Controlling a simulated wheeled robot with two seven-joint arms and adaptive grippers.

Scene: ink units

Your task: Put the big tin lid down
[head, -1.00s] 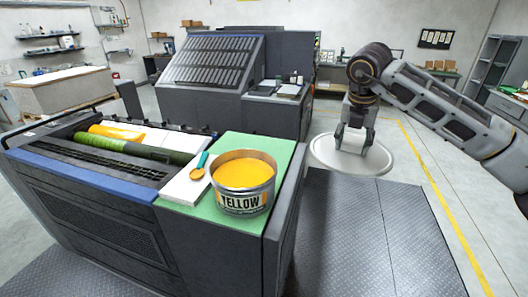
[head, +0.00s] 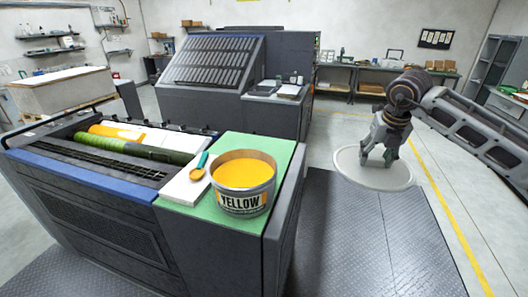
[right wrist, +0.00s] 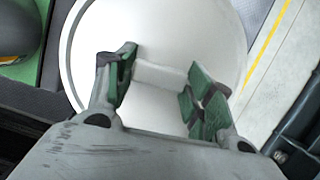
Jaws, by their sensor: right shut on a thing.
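The big tin lid (head: 350,180) is a round, pale disc with a raised rim, held roughly level to the right of the press. My right gripper (head: 376,158) is above it and shut on it. In the right wrist view the green fingertips (right wrist: 160,84) close on a pale raised bar in the middle of the lid (right wrist: 170,30). The lid appears to hang over the floor, apart from the press. The open tin of yellow ink (head: 243,203), labelled YELLOW, stands on the green top (head: 276,150) of the press end. My left gripper is not in view.
A spatula with yellow on it (head: 198,172) lies on a white pad (head: 180,190) left of the tin. The press (head: 120,230) fills the left. Grey tread plate (head: 350,245) and a yellow floor line (head: 440,210) lie to the right.

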